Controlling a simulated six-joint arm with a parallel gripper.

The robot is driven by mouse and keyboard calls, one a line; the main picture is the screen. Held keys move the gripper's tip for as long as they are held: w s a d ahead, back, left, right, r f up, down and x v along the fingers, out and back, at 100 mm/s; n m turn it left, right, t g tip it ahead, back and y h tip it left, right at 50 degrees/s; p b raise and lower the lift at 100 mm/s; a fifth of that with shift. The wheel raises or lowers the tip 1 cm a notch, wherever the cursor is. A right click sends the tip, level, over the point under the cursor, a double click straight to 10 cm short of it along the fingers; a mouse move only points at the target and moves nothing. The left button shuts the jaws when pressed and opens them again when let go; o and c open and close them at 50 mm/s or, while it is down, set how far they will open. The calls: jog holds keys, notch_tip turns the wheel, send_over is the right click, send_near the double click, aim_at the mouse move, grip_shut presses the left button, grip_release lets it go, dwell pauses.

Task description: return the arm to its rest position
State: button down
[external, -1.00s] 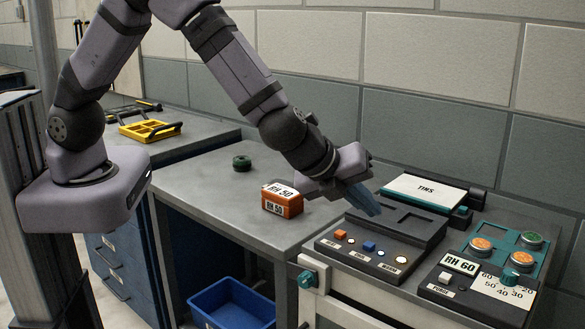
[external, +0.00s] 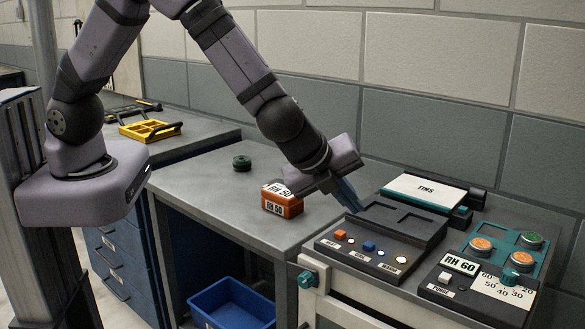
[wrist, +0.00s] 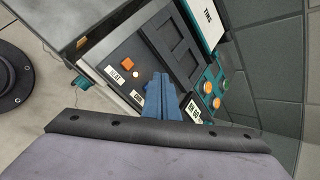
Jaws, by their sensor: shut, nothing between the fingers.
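My gripper (external: 351,199) is in the external view, above the left end of the black panel with the recessed tray. Its blue fingers are together with nothing between them, and they point down and to the right. In the wrist view the blue fingers (wrist: 166,98) hang over the black panel and partly hide its buttons. My arm arches from its base at the left, over the grey bench, to the gripper.
An orange RH 50 box (external: 282,201) stands just left of the gripper on the grey bench (external: 205,196). A green ring (external: 242,164) lies behind it. The button panel (external: 369,248), TINS board (external: 428,191) and teal tin tray (external: 505,249) are at right. A blue bin (external: 232,303) sits below.

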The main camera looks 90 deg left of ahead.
jog(key=s+a+f+n+g+h, duration=0.1)
jog(key=s+f+n+g, duration=0.3)
jog(key=s, duration=0.7)
jog(key=s+a+f+n+g, duration=0.15)
jog(key=s+n+g, duration=0.35)
jog(key=s, duration=0.6)
jog(key=s+d+r+n+h, duration=0.2)
jog(key=s+r+n+h, duration=0.1)
jog(key=s+n, duration=0.5)
jog(key=a+r, duration=0.1)
jog(key=a+r+t, duration=0.1)
jog(key=w+a+r+n+t, duration=0.1)
jog(key=r, duration=0.1)
jog(key=shift+a+h, duration=0.2)
jog(key=shift+h, duration=0.2)
